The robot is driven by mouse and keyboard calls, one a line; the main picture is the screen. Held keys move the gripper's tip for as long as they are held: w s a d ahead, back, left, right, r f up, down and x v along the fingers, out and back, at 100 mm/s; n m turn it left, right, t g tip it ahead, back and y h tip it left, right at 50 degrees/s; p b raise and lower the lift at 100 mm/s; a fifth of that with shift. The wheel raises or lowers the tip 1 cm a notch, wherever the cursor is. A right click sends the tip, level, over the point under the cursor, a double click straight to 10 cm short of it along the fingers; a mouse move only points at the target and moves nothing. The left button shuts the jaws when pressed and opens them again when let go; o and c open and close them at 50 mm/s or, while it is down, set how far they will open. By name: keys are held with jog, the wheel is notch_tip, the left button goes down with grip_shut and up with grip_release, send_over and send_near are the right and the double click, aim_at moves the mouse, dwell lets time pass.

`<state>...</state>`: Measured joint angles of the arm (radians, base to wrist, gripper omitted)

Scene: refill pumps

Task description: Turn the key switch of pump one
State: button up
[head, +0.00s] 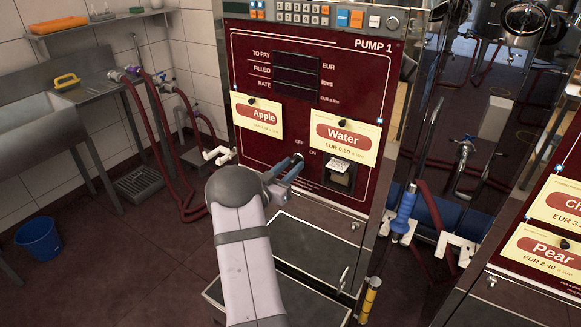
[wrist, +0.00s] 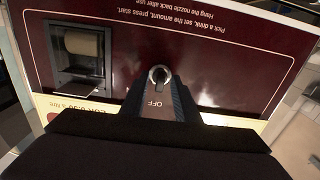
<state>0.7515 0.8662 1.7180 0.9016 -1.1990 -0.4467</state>
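Pump 1 (head: 345,75) is a dark red panel with OFF and ON labels low on its front. Its key switch (wrist: 159,75) is a small round metal lock in the wrist view, above the upside-down OFF label (wrist: 157,103). In the head view the switch (head: 298,157) is small and partly hidden by my fingertips. My gripper (head: 290,164) is at the panel with its two blue-grey fingers apart. In the wrist view the fingers (wrist: 159,88) lie on either side of the OFF label, tips beside the switch. I cannot tell whether they touch it.
A receipt slot (head: 340,174) is just right of the switch. Apple (head: 257,116) and Water (head: 345,137) cards hang above. A white nozzle holder (head: 219,156) sticks out at left, a blue nozzle (head: 404,208) at right. A second pump (head: 540,225) stands at far right.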

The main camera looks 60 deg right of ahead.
jog(key=a+b, duration=0.1)
jog(key=a, duration=0.6)
jog(key=shift+a, duration=0.2)
dwell(0.6)
